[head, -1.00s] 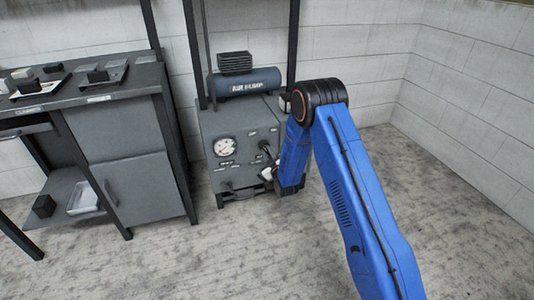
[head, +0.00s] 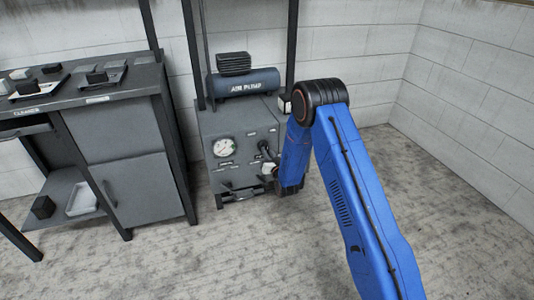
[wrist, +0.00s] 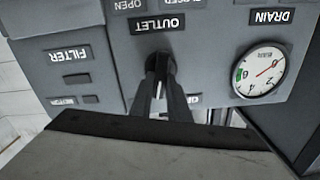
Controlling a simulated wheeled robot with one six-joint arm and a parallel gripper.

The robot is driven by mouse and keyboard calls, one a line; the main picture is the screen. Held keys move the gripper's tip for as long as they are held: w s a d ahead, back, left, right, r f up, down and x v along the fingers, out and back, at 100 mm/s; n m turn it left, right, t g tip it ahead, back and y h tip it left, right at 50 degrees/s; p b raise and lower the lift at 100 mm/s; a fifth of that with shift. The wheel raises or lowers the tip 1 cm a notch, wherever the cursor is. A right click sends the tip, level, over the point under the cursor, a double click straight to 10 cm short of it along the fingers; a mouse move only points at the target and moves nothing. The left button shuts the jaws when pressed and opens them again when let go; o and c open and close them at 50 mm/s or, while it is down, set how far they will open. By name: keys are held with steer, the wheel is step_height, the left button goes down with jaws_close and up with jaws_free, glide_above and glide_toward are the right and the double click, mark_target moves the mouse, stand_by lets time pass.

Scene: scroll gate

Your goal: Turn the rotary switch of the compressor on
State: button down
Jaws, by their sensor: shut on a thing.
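The compressor is a grey cabinet (head: 240,130) with a dark blue tank marked AIR PUMP (head: 244,82) on top. My gripper (wrist: 160,80) is at its front panel, shut on a small dark knob (wrist: 158,61). The wrist view is upside down. The knob lies by the OUTLET label (wrist: 157,24); a label on its other side is mostly hidden by a finger, so I cannot read which control this is. In the head view my arm partly covers the gripper and knob.
A round gauge (wrist: 260,72) is on the panel by the DRAIN label (wrist: 271,17); a FILTER label (wrist: 69,56) is on the other side. A grey workbench (head: 125,130) with small items stands left of the compressor. The floor (head: 200,260) in front is clear.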

steer(key=shift+d+f+m, duration=0.1)
steer(key=shift+d+m, duration=0.05)
steer(key=shift+m, duration=2.05)
steer(key=c, duration=1.7)
jaws_free()
steer(key=v, duration=1.7)
steer(key=shift+s+d, duration=0.1)
steer(key=shift+s, duration=0.1)
